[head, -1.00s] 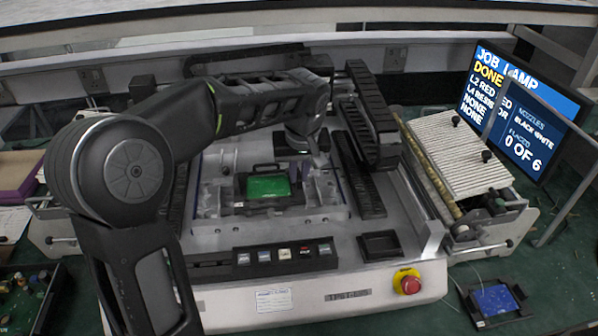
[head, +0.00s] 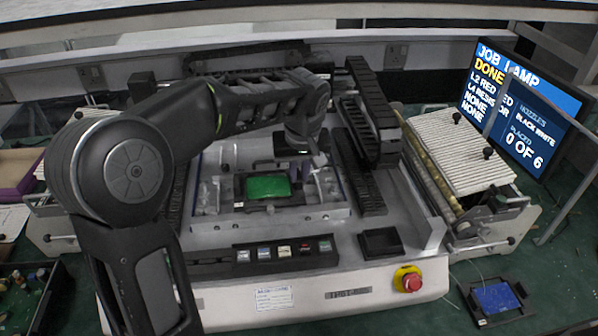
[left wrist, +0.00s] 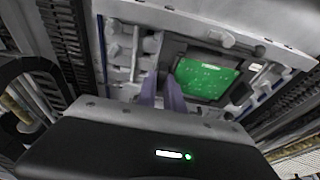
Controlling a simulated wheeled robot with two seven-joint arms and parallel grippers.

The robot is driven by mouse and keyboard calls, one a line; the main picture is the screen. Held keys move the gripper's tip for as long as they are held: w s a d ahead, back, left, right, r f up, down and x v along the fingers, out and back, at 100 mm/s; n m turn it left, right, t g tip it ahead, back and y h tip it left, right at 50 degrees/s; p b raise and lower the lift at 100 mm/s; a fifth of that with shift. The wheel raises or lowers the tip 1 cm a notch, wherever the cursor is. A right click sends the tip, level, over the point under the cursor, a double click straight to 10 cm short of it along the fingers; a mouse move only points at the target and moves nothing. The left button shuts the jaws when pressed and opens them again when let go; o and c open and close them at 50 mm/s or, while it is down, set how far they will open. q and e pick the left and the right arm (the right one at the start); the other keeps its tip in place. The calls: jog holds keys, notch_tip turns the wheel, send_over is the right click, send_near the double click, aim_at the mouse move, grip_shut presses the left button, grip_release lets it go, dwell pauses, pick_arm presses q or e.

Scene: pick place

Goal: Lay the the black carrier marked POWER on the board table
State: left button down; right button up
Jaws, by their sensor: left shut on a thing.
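A black carrier (head: 241,203) with a green board (head: 268,187) in it is over the middle of the machine's grey board table (head: 335,212). The carrier (left wrist: 222,97) also shows in the left wrist view, by the purple-grey fingers. I cannot read a POWER mark on it. My left gripper (head: 316,159) reaches in from above at the carrier's back right. In the left wrist view the left gripper (left wrist: 173,94) is shut on the carrier's edge. Whether the carrier touches the table underneath is hidden. My right gripper is out of view.
A second black carrier (head: 520,290) with a blue board lies on the green bench at front right. A row of buttons (head: 284,250), a black tray (head: 381,243) and a red stop button (head: 407,281) are at the machine's front. Black rails (head: 362,180) flank the table. A monitor (head: 522,105) stands at right.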

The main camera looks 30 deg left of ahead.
pick_arm(q)
jog(key=shift+f, duration=0.3)
jog(key=c, duration=1.4)
grip_release()
jog(key=shift+c, duration=0.3)
jog(key=shift+c, duration=1.4)
jog(key=shift+r, duration=0.15)
jog(key=shift+r+p, duration=2.35)
jog(key=shift+r, duration=1.05)
